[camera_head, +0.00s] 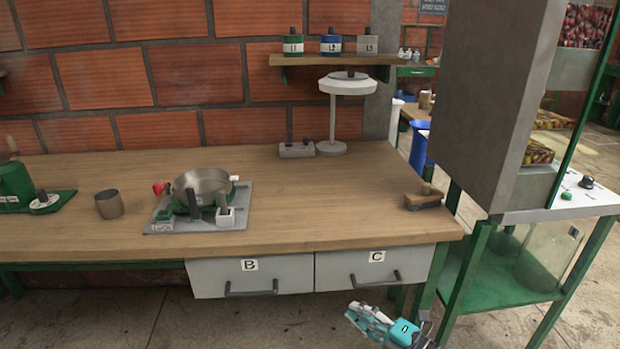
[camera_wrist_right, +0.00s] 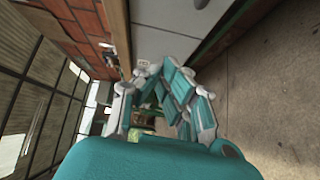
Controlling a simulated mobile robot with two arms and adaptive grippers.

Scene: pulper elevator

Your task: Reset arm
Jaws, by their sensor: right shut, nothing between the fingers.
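My right gripper (camera_head: 362,312) shows at the bottom of the head view, in front of and below drawer C (camera_head: 350,272). It is teal and grey, and its fingers are shut with nothing between them. In the right wrist view the teal fingers (camera_wrist_right: 178,95) are together and empty, with a pale drawer front or panel (camera_wrist_right: 175,18) above them. The gripper is apart from the bench and drawers. My left gripper is in neither view.
The wooden bench (camera_head: 300,205) holds a metal bowl on a stand (camera_head: 202,187), a metal cup (camera_head: 109,204), a white lamp-like stand (camera_head: 347,85) and a small brush-like block (camera_head: 424,199). Drawer B (camera_head: 250,275) is shut. A grey machine (camera_head: 480,90) on a green frame stands right.

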